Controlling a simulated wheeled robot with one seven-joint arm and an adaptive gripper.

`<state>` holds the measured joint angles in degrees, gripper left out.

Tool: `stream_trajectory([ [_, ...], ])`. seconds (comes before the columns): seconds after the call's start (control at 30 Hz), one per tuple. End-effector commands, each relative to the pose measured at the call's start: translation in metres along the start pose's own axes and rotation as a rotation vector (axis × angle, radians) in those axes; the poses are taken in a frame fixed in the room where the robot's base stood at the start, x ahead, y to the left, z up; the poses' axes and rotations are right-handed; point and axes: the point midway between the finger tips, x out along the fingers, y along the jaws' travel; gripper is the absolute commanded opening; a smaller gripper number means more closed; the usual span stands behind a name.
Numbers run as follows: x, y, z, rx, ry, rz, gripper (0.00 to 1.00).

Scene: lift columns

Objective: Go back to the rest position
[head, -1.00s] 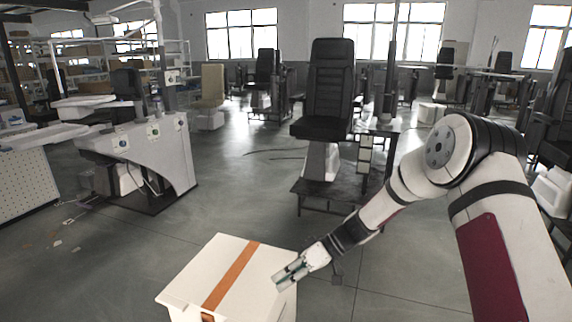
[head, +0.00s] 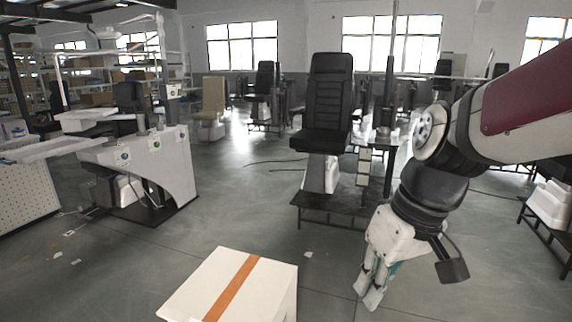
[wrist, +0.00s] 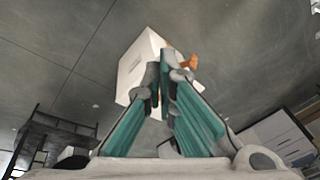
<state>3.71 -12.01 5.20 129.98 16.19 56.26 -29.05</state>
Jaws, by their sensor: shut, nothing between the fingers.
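My gripper (head: 368,287) hangs from my folded arm at the right of the head view and points down. It is to the right of the white box and apart from it. In the wrist view my gripper (wrist: 165,78) has its teal fingers together at the tips, with nothing held. The white box (head: 200,284) with an orange stripe is at the bottom of the head view, its lower part cut off. The white box (wrist: 138,62) also shows beyond the fingertips in the wrist view.
A black chair (head: 328,105) on a dark platform (head: 335,203) stands beyond my arm. A white workstation (head: 150,165) and a perforated white cabinet (head: 25,190) are at the left. Grey floor (head: 245,215) is clear between them.

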Motion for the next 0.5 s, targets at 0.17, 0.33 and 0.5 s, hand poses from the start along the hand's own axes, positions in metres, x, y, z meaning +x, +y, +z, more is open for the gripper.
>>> stream_trajectory([
  [0.17, -0.033, 0.0, 0.05, 0.117, 0.065, 0.118, 0.0],
  [0.33, -0.051, 0.003, 0.093, 0.23, 0.134, 0.204, 0.0],
  [0.5, -0.058, 0.006, 0.12, 0.312, 0.187, 0.251, 0.0],
])
